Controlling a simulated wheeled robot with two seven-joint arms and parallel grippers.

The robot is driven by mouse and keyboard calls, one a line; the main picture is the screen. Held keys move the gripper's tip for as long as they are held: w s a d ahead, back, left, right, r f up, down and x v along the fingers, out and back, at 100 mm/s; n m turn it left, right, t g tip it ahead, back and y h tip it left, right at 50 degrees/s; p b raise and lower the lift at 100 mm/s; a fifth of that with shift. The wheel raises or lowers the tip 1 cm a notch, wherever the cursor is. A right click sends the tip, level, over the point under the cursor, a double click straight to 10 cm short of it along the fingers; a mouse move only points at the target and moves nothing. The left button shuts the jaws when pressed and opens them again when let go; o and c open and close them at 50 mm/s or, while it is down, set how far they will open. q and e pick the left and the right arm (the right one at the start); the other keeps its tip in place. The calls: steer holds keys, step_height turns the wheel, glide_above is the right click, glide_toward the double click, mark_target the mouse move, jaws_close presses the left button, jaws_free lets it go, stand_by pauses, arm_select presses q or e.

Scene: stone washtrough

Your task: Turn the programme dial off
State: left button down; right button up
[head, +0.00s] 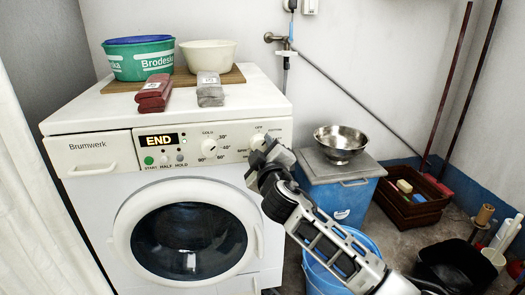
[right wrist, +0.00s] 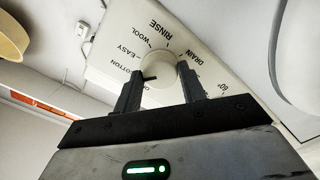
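The white washing machine (head: 90,185) stands at the left with its display (head: 159,140) lit and reading END. The programme dial (head: 257,142) is a round white knob at the right of its panel. In the right wrist view the dial (right wrist: 160,66) lies between my fingertips, its dark mark pointing lower left, towards COTTON. The OFF label is not clearly readable. My right gripper (head: 262,158) is at the panel, fingers apart; in the wrist view the gripper (right wrist: 159,72) has one finger on each side of the dial. Firm contact cannot be told. My left gripper is out of view.
The temperature dial (head: 209,147) is left of the programme dial. A green tub (head: 140,62), a cream bowl (head: 208,56) and folded cloths (head: 155,90) are on top. A blue bucket (head: 320,275) and a blue box with a steel bowl (head: 340,140) stand at the right.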

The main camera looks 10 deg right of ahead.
arm_select(q)
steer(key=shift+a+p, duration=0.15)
steer(key=shift+p, duration=0.25)
arm_select(e)
steer(key=shift+n, duration=0.4)
steer(key=shift+r, duration=0.1)
steer(key=n+p, duration=0.3)
steer(key=shift+n, duration=0.3)
steer(key=shift+n+p, duration=0.6)
steer(key=shift+n, duration=0.4)
steer(key=shift+n+p, duration=0.35)
steer(key=shift+n, duration=0.55)
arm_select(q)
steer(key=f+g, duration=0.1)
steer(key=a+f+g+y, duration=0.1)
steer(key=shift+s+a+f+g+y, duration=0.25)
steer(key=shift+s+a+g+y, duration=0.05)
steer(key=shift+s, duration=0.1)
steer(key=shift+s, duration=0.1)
